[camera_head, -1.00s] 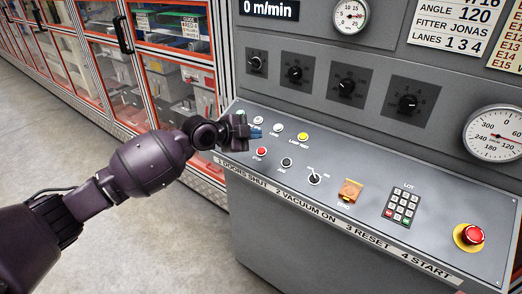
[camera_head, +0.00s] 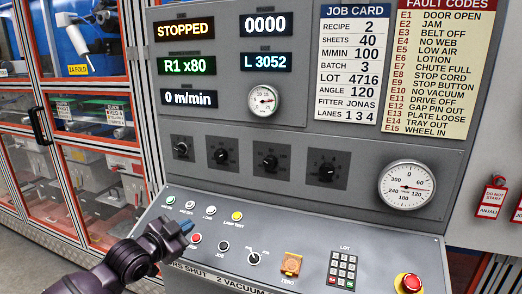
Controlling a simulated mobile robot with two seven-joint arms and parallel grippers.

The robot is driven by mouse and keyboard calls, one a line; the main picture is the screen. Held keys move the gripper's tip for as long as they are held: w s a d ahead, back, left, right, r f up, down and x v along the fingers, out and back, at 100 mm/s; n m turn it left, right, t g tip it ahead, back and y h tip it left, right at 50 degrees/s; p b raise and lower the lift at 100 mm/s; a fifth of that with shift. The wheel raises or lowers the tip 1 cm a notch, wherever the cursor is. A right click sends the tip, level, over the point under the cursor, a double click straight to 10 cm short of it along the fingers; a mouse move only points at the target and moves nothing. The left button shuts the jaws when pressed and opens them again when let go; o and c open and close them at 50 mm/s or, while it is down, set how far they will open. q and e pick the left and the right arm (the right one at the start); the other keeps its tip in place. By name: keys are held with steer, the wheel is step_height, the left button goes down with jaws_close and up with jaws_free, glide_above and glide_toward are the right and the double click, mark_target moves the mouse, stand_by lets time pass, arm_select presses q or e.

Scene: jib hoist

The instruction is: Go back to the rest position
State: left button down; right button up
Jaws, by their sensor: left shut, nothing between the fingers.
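My left gripper (camera_head: 184,228) comes in from the lower left over the left end of the sloping control desk (camera_head: 300,250). It is shut and empty, its bluish tip close to the red button (camera_head: 195,238); I cannot tell whether it touches anything. The green button (camera_head: 170,200) and white buttons (camera_head: 210,210) beyond it are uncovered. The gripper and arm hide part of the desk's front edge and its lettering. My right gripper is not in view.
The panel above the desk carries displays reading STOPPED (camera_head: 184,29) and 0 m/min, several dark knobs (camera_head: 270,162), gauges (camera_head: 406,186), a job card (camera_head: 353,60) and a fault code list (camera_head: 430,65). A keypad (camera_head: 343,268) and red emergency button (camera_head: 409,283) sit at right. Glazed cabinets (camera_head: 85,130) stand at left.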

arm_select(q)
steer(key=s+a+f+n+g+y, duration=0.1)
steer(key=s+a+f+n+y, duration=0.1)
steer(key=s+f, duration=0.7)
steer(key=s+a+f+n+g+y, duration=0.1)
steer(key=s+a+f+n+y, duration=0.2)
steer(key=s+f, duration=0.6)
steer(key=s+a+f+n+y, duration=0.2)
steer(key=s+f+n, duration=0.3)
steer(key=s+f, duration=0.4)
steer(key=s+a, duration=0.1)
steer(key=s, duration=0.5)
steer(key=shift+a+n+g+y, duration=0.15)
steer(key=shift+n+g+y, duration=0.15)
steer(key=shift+g+y, duration=0.1)
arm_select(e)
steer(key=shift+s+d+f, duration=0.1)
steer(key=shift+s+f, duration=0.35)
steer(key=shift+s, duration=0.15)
arm_select(q)
steer(key=shift+s, duration=0.15)
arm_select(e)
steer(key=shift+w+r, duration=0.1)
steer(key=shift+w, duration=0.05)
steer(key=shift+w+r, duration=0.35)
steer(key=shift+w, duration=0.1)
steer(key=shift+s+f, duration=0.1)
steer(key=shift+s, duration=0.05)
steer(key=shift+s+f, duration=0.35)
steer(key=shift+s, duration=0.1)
